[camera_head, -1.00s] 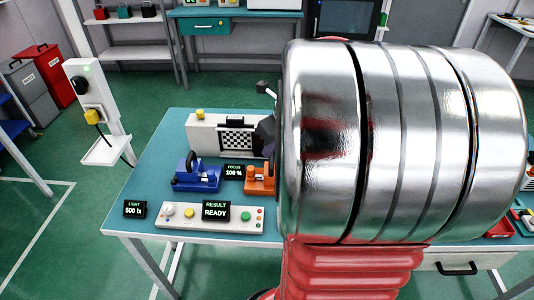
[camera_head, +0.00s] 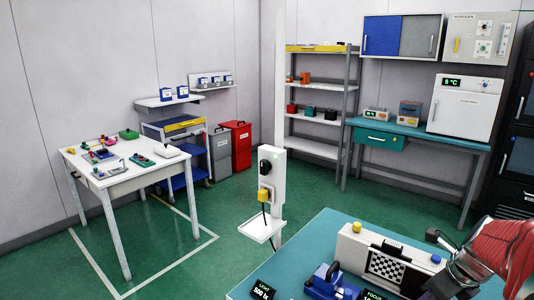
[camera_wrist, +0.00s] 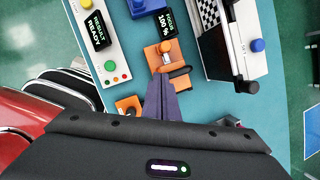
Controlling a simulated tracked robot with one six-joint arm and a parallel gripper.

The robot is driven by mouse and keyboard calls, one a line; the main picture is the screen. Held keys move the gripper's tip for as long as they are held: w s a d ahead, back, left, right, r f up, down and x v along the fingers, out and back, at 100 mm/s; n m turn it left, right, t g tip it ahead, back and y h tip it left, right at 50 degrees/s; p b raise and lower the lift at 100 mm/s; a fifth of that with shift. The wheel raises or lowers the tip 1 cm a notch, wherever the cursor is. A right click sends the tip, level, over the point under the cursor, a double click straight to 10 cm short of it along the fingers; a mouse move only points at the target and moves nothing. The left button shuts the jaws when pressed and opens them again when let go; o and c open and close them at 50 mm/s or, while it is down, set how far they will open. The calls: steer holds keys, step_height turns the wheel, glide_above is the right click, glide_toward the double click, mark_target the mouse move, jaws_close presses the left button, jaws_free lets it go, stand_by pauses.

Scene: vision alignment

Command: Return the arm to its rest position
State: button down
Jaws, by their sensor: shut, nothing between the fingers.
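My arm shows at the lower right of the head view as a red section (camera_head: 508,250) with silver metal parts. Its dark end is partly cut off by the frame. In the wrist view my gripper (camera_wrist: 164,82) is shut, its two dark fingers together and empty. The fingertips are over or beside an orange clamp (camera_wrist: 166,57) on the teal bench; whether they touch it I cannot tell. The wrist view also shows a display reading RESULT READY (camera_wrist: 94,28) and one reading FOCUS 100 % (camera_wrist: 166,22).
A checkerboard fixture (camera_head: 387,268) and a blue clamp (camera_head: 328,284) stand on the teal bench (camera_head: 318,232). A white post (camera_head: 279,185) with a small shelf stands beside it. A white table (camera_head: 128,155) is at left. Green floor between them is clear.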

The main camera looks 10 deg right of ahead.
steer(key=s+a+r+n, duration=0.2)
steer(key=a+n, duration=0.7)
steer(key=n, duration=0.2)
steer(key=s+a+r+n+t, duration=0.1)
steer(key=s+a+r+n, duration=0.1)
steer(key=a+n, duration=0.8)
steer(key=s+a+r+n, duration=0.2)
steer(key=s+a+n, duration=0.2)
steer(key=a+n, duration=0.6)
steer(key=shift+r+n, duration=0.2)
steer(key=shift+n, duration=0.6)
steer(key=c, duration=2.5)
jaws_free()
